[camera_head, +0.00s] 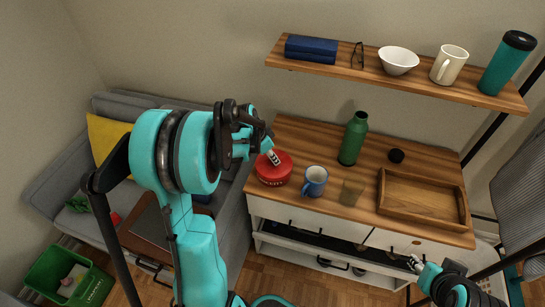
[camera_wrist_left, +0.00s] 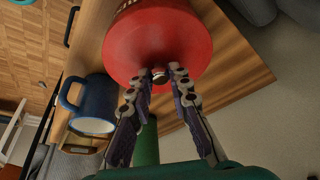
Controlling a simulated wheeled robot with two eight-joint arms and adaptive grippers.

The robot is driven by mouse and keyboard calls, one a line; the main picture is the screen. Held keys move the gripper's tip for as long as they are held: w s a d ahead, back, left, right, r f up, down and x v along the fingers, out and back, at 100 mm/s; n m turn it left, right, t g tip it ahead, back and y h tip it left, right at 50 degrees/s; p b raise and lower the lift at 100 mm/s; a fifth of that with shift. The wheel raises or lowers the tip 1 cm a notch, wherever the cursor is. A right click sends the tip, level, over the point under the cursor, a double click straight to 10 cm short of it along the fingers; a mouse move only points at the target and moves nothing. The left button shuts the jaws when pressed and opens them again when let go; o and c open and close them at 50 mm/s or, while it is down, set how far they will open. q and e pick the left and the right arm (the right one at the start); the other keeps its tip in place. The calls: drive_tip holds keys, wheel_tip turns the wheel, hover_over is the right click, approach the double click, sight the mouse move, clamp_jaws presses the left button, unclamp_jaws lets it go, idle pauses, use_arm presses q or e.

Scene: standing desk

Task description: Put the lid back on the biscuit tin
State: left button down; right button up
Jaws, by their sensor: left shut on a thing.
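The red biscuit tin (camera_head: 274,179) stands at the left end of the wooden desk top, with pale lettering on its side. My left gripper (camera_head: 272,157) is above the tin. In the left wrist view its two fingers (camera_wrist_left: 161,76) are closed around the lid's knob. The lid lies over the tin; whether it is fully seated I cannot tell. My right gripper (camera_head: 415,263) is low at the right, in front of the drawers, away from the tin.
A wooden tray (camera_head: 421,222) and small black object (camera_head: 396,155) are farther right. A shelf (camera_head: 420,84) hangs above.

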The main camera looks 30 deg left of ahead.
use_arm(q)
drive_tip(key=c, duration=0.8)
unclamp_jaws()
drive_tip(key=shift+c, duration=0.2)
drive_tip(key=shift+r, duration=0.15)
drive_tip(key=shift+r+p, duration=2.65)
drive_tip(key=shift+r, duration=0.7)
clamp_jaws()
